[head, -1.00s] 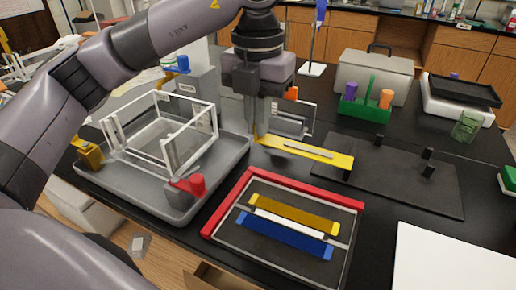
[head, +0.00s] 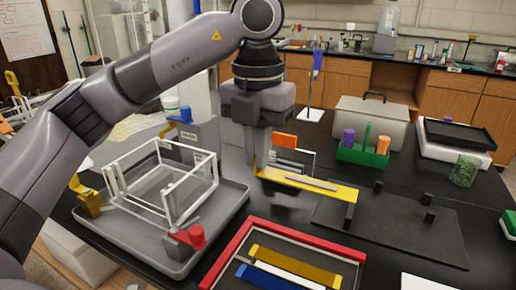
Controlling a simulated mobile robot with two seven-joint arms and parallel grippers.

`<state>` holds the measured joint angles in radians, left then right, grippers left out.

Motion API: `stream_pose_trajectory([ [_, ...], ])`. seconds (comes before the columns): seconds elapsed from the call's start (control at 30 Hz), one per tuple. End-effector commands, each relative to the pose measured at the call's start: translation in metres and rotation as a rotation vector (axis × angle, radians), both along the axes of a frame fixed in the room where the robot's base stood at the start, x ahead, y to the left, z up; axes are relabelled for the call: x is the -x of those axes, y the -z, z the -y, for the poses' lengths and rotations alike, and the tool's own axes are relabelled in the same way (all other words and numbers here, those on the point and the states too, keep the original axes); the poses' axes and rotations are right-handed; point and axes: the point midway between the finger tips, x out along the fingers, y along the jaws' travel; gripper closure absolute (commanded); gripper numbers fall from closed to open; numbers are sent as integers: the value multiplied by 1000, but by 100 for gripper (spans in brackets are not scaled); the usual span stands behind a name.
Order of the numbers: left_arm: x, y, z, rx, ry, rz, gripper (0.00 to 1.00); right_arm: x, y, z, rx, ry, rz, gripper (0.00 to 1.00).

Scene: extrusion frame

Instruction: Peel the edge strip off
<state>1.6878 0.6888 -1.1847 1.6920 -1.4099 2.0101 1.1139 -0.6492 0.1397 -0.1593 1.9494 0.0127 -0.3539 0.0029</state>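My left gripper (head: 257,164) points down near the middle of the head view, at the left end of a long yellow bar (head: 325,187). Its fingers appear shut on that end, where a yellow tab rises between them; the contact is partly hidden. The bar reaches right, over the left side of a black plate (head: 385,235), and its right end turns down. A thin grey strip (head: 311,184) lies along its top; I cannot tell whether this is the edge strip. A white open frame (head: 190,200) stands in a grey tray (head: 235,212) at left. My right gripper is out of view.
A red-edged tray (head: 232,253) with yellow, white and blue strips is at the front. Red (head: 197,236) and yellow (head: 88,198) clamp-like parts sit by the white frame. A green caddy (head: 362,155) and a grey case (head: 380,122) stand behind the plate.

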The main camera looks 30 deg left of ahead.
Motion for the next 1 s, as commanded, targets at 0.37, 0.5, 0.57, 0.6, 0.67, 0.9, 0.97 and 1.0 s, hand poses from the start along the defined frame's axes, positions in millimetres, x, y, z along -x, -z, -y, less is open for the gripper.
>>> stream_pose_trajectory([
  [0.37, 0, -7, 0, 0, 0, 0, 100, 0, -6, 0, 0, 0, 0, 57],
  [0.5, 0, -9, 0, 0, 0, 0, 100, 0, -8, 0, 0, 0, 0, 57],
  [0.57, 0, -10, 0, 0, 0, 0, 100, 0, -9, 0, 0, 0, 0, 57],
  [0.6, 0, -10, 0, 0, 0, 0, 100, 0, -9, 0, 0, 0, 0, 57],
  [0.67, 0, -11, 0, 0, 0, 0, 100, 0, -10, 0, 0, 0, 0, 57],
  [0.9, 0, -15, 0, 0, 0, 0, 100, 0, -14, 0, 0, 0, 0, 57],
  [0.97, 0, -16, 0, 0, 0, 0, 100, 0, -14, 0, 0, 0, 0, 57],
  [1.0, 0, -16, 0, 0, 0, 0, 100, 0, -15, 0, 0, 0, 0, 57],
])
